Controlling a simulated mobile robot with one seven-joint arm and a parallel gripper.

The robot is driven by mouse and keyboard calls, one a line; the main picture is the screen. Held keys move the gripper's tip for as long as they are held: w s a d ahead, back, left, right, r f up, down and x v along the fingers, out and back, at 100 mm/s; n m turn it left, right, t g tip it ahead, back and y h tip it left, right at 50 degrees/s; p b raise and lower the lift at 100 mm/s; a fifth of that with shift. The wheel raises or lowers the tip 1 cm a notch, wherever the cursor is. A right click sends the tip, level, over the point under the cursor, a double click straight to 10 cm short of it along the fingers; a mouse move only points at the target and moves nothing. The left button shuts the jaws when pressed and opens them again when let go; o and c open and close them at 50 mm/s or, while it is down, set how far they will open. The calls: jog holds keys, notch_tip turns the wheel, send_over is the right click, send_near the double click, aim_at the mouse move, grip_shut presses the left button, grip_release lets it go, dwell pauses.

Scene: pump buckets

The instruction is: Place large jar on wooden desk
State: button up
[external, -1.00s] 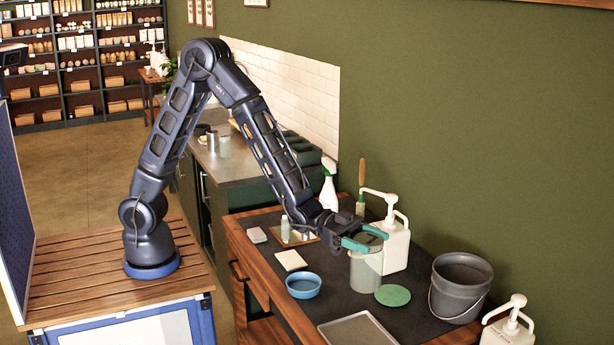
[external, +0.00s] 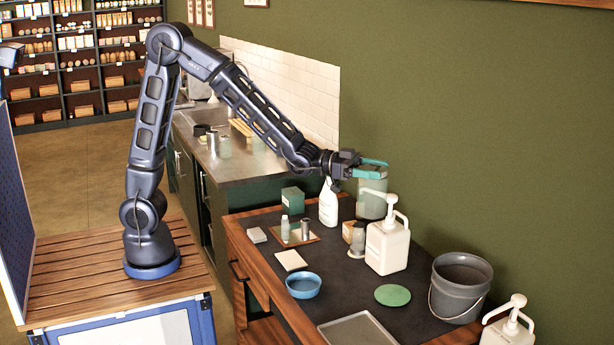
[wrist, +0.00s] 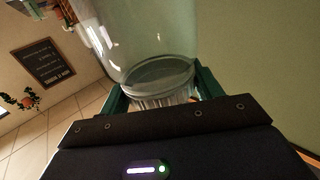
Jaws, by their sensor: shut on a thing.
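The large jar (external: 372,198) is a clear, greyish-green glass cylinder. My gripper (external: 372,168) is shut on it near its top and holds it raised above the far side of the desk, behind the white pump bottle. In the wrist view the jar (wrist: 140,40) fills the upper middle, with the green fingers (wrist: 162,95) on either side of its ridged end. The wooden desk (external: 262,262) has a brown wooden frame and a dark top. The pump bottle hides part of the jar's lower side in the external view.
A white pump bottle (external: 388,247) and a spray bottle (external: 328,204) stand close to the jar. A green disc (external: 392,295), blue bowl (external: 303,285), grey bucket (external: 460,286) and metal tray (external: 358,330) are also on the desk. The dark top between bowl and disc is clear.

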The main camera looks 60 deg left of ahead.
jog(key=w+a+f+n+t+y, duration=0.25)
jog(key=w+a, duration=0.25)
jog(key=a, duration=0.7)
jog(key=w+a+f+n+t+y, duration=0.1)
jog(key=w+a+n+t+y, duration=0.25)
jog(key=a, duration=0.75)
jog(key=w+a+f+n+y, duration=0.1)
jog(key=a+y, duration=0.2)
jog(key=a, duration=0.7)
jog(key=w+a+f+n+y, duration=0.1)
jog(key=a+y, duration=0.3)
jog(key=a, duration=0.7)
jog(key=shift+a+f+n+y, duration=0.3)
jog(key=shift+f+n, duration=0.2)
jog(key=shift+n, duration=0.3)
jog(key=shift+d+r, duration=0.1)
